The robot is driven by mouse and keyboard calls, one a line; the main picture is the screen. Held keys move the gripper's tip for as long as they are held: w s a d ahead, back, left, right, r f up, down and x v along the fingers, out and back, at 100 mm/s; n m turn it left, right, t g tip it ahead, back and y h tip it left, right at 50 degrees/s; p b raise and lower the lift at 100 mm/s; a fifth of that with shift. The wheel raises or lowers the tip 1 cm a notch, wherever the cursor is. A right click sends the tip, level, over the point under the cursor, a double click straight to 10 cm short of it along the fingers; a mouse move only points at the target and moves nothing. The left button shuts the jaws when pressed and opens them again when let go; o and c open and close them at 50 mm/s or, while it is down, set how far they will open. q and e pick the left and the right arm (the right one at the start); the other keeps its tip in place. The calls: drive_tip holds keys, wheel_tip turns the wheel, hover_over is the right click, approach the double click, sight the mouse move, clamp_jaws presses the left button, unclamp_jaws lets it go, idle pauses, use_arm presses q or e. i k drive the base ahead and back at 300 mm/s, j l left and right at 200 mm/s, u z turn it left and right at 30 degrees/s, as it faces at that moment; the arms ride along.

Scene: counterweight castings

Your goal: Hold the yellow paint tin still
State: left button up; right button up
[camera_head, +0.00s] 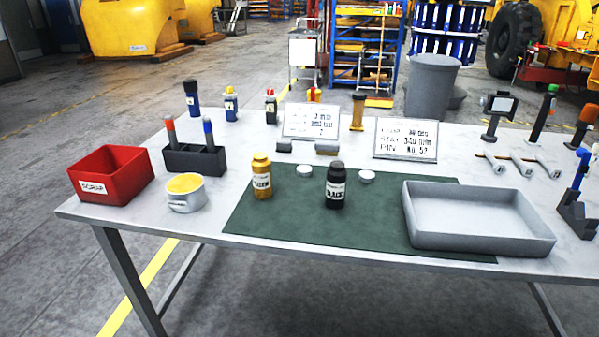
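A short round white tin (186,203) with a yellow top surface stands upright near the front left of the table, left of the green mat. A yellow bottle (262,184) with a yellow cap and a label reading YELLOW stands upright on the mat's left part. A black bottle (335,190) labelled BLACK stands to its right. Neither of my grippers is in view, and nothing touches the tin or the bottles.
The green mat (290,232) bears two white lids (304,170) and a grey tray (480,238). A red box (110,182) and a dark marker holder (193,161) stand beside the tin. Sign cards (405,140) and small bottles line the back. The front mat is clear.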

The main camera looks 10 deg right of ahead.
sight(260, 163)
drive_tip(key=i+j, duration=0.15)
drive_tip(key=j, duration=0.2)
drive_tip(key=i+j, duration=0.2)
drive_tip(key=j, duration=0.15)
drive_tip(key=i+j+z, duration=0.1)
drive_tip(key=j, duration=0.3)
drive_tip(key=i+j, duration=0.2)
drive_tip(key=j, duration=0.15)
